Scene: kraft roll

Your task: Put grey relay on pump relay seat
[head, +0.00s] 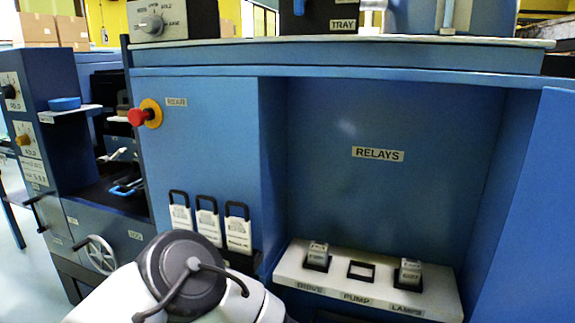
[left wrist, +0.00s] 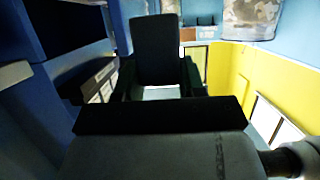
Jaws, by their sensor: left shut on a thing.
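The pump relay seat (head: 361,271) is an empty dark square socket in the middle of the white relay shelf (head: 330,286), above the PUMP label. My left arm comes in at the bottom of the head view, left of the shelf; its gripper is hidden there. In the left wrist view my left gripper (left wrist: 158,75) is shut on a dark upright block (left wrist: 156,45), which appears to be the grey relay in shadow. Its colour and lower end are unclear. My right gripper is not in view.
Pale relays stand in the DRIVE seat (head: 317,257) and LAMPS seat (head: 410,273), either side of the empty one. Recess walls close in the shelf. White black-handled pieces (head: 207,220) hang left of it, below a red knob (head: 140,115).

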